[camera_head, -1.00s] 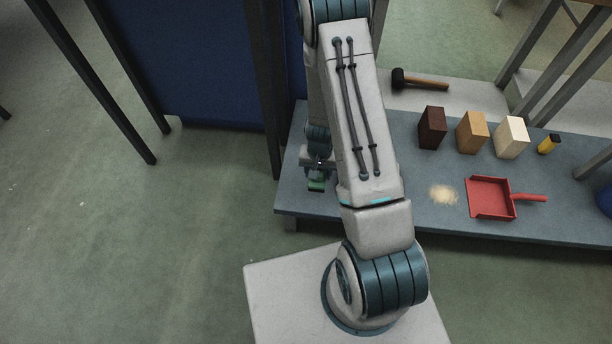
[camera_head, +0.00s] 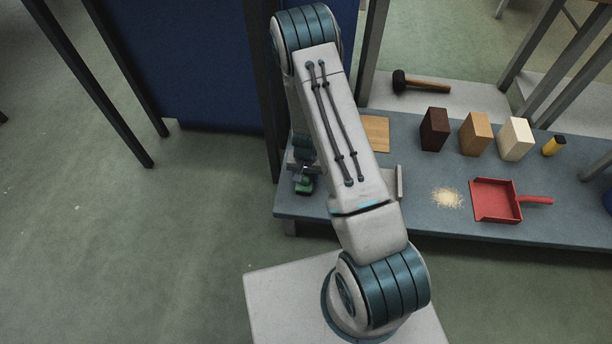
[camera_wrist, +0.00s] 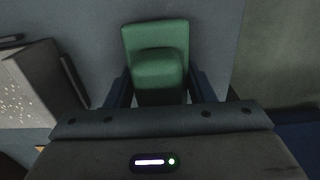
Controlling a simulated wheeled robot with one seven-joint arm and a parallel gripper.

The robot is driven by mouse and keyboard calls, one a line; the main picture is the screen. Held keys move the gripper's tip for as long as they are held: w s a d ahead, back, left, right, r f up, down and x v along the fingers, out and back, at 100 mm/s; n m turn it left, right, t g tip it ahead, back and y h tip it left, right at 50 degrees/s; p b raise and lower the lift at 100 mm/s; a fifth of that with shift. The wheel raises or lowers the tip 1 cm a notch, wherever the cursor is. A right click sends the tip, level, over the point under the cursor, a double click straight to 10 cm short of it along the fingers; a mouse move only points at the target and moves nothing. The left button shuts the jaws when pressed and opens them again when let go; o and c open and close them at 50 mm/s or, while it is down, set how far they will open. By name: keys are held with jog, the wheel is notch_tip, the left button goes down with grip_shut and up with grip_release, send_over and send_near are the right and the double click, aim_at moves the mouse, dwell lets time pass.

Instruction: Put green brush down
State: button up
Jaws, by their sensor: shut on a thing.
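The green brush (camera_wrist: 157,45) is between the two fingers of my gripper (camera_wrist: 160,92) in the wrist view, and the gripper is shut on it. The grey-blue bench top (camera_wrist: 85,35) lies below and around the brush. In the head view my gripper (camera_head: 304,178) is over the left end of the bench (camera_head: 410,205), with a small part of the green brush (camera_head: 304,187) showing under it. I cannot tell whether the brush touches the bench top. My arm hides part of the bench.
A red dustpan (camera_head: 495,200) and a pile of pale crumbs (camera_head: 448,198) lie right of my arm. Dark (camera_head: 434,130), tan (camera_head: 475,133) and cream (camera_head: 515,139) blocks stand behind, beside a yellow item (camera_head: 553,146). A mallet (camera_head: 420,83) lies further back. A wooden board (camera_head: 376,133) is partly hidden.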

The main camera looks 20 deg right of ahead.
jog(key=o, duration=0.9)
jog(key=shift+f, duration=0.1)
notch_tip(320, 180, up, 12)
jog(key=p, duration=0.4)
jog(key=s+a+r+n+y, duration=0.1)
jog(key=s+r, duration=0.2)
jog(key=r, duration=0.7)
jog(key=s+a+r+n, duration=0.1)
jog(key=s+r+n, duration=0.15)
jog(key=r, duration=0.75)
jog(key=shift+n+t+h, duration=0.5)
jog(key=shift+n+t, duration=0.1)
jog(key=shift+n, duration=0.05)
jog(key=s+r, duration=0.3)
jog(key=s, duration=0.1)
jog(key=s+d+r, duration=0.1)
jog(key=s+r, duration=0.3)
jog(key=s, duration=0.1)
jog(key=s+d+r, duration=0.1)
jog(key=s+r, duration=0.2)
jog(key=s, duration=0.1)
jog(key=shift+s+r, duration=0.35)
